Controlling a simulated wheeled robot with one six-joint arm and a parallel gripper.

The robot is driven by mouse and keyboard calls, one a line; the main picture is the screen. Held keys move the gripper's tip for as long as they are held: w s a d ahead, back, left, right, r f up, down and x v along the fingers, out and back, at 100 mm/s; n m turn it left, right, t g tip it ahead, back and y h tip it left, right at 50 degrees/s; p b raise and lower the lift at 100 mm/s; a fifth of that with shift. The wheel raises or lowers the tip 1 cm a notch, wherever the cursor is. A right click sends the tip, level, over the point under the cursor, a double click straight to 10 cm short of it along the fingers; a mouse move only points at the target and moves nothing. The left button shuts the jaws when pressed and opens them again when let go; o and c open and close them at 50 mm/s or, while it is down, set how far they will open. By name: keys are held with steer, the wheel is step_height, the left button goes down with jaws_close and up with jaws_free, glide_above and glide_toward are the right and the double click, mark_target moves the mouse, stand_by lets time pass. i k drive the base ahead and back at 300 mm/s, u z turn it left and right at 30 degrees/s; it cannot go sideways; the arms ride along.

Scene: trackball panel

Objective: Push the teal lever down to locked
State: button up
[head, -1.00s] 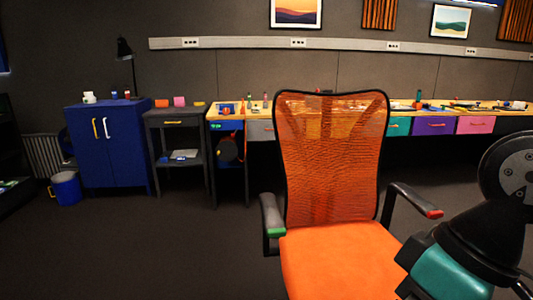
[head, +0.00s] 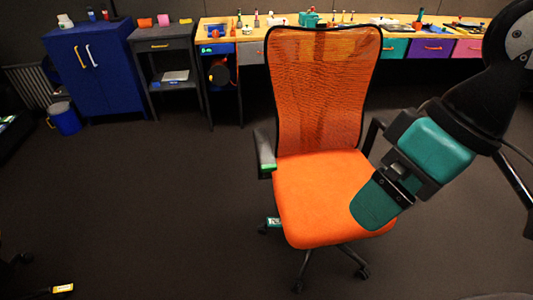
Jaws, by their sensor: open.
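I cannot make out a teal lever or a trackball panel in the head view. A small teal object (head: 311,18) stands on the desk behind the chair back, too small to tell what it is. My gripper (head: 378,203) is at the right, at the end of my teal and black arm, in front of the orange seat in the picture. It is open, seen from the side, and nothing shows in it.
An orange office chair (head: 318,95) stands in the middle, before the long desk (head: 400,22). A blue cabinet (head: 90,70), a dark side table (head: 165,45) and a blue bin (head: 65,118) stand at the left.

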mark_target(275, 222)
steer(key=u, duration=0.95)
steer(key=i, duration=0.6)
steer(key=z, duration=0.2)
